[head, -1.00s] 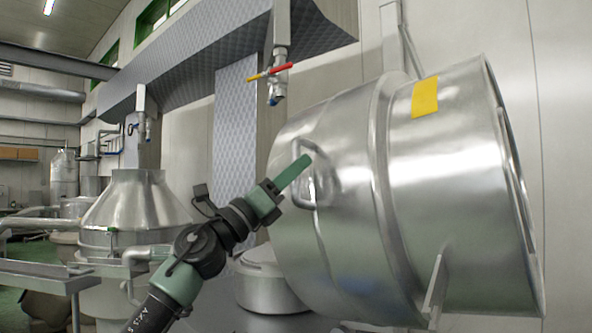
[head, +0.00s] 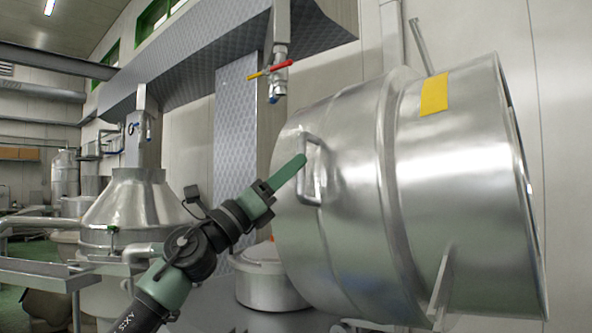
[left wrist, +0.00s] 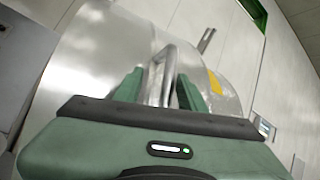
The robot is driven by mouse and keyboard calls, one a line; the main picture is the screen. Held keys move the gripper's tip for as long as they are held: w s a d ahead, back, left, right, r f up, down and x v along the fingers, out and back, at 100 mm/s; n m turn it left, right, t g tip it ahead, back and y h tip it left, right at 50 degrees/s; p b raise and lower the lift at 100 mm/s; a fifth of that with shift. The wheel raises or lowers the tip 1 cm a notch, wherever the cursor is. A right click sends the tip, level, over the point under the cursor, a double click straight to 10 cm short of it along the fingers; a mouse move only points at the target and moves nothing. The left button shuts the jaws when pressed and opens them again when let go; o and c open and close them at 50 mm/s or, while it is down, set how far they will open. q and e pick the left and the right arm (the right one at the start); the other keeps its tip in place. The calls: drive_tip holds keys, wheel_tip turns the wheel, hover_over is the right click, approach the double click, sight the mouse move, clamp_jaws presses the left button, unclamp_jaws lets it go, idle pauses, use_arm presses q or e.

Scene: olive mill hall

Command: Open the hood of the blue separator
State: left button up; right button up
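The hood (head: 350,170) is a big shiny steel drum with a yellow label (head: 434,94), tipped well over to the right. Its handle (head: 312,185) is on the left side of the drum. My left gripper (head: 303,158) is at the handle. In the left wrist view the gripper (left wrist: 158,88) has its two green fingers apart, with the handle (left wrist: 168,62) between them and gaps showing. Below the hood stands a low round steel part (head: 268,285), partly hidden by the hood. I see no clear blue marking on this machine. My right gripper is out of view.
Another steel separator (head: 138,205) with a closed conical hood stands at the left, with pipes and a rail before it. A valve with a red and yellow lever (head: 270,71) hangs from above, left of the hood. A pale wall is behind.

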use_arm(q)
drive_tip(key=b+v, duration=0.1)
drive_tip(key=v, duration=0.5)
drive_tip(key=shift+b, duration=0.35)
drive_tip(key=shift+w+a, duration=0.1)
